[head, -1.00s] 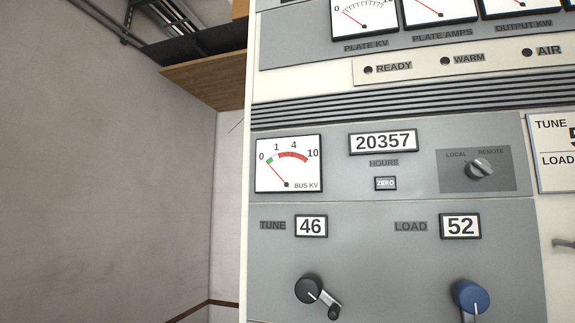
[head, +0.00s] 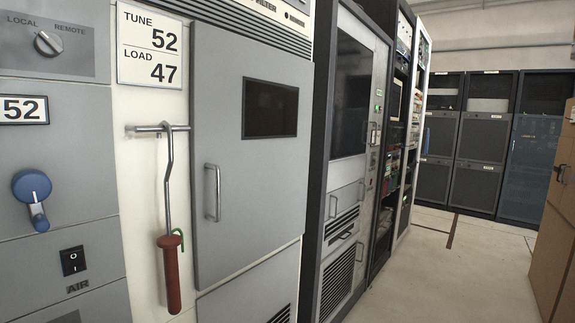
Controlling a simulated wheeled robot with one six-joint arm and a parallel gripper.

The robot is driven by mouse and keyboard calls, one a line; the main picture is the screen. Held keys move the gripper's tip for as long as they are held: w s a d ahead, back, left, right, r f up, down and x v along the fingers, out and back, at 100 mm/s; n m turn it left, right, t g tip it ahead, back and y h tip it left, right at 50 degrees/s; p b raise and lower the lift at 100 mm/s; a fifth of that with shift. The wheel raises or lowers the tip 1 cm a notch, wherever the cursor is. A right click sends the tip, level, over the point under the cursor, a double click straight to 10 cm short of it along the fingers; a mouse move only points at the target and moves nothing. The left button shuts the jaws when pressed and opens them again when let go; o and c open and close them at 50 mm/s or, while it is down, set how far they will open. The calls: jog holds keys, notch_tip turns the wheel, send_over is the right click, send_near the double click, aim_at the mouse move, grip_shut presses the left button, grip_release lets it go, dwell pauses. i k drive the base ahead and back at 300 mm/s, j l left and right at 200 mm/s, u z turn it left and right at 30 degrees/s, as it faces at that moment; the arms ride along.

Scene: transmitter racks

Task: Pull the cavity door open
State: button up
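The cavity door is most likely the grey cabinet door (head: 230,120) with a dark window (head: 270,108) in its upper part. It looks shut, flush with the cabinet front. Its vertical bar handle (head: 212,192) is near the left edge of the door. My gripper is not in view, so its state and its distance from the handle do not show.
A hook rod with a red grip (head: 170,270) hangs from a peg (head: 150,128) left of the door. A blue crank knob (head: 33,190) sits further left. Dark racks (head: 345,150) stand to the right. An aisle floor (head: 450,265) is clear; brown boxes (head: 560,210) edge it.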

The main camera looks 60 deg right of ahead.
aim_at(250, 101)
jog(key=z, duration=1.55)
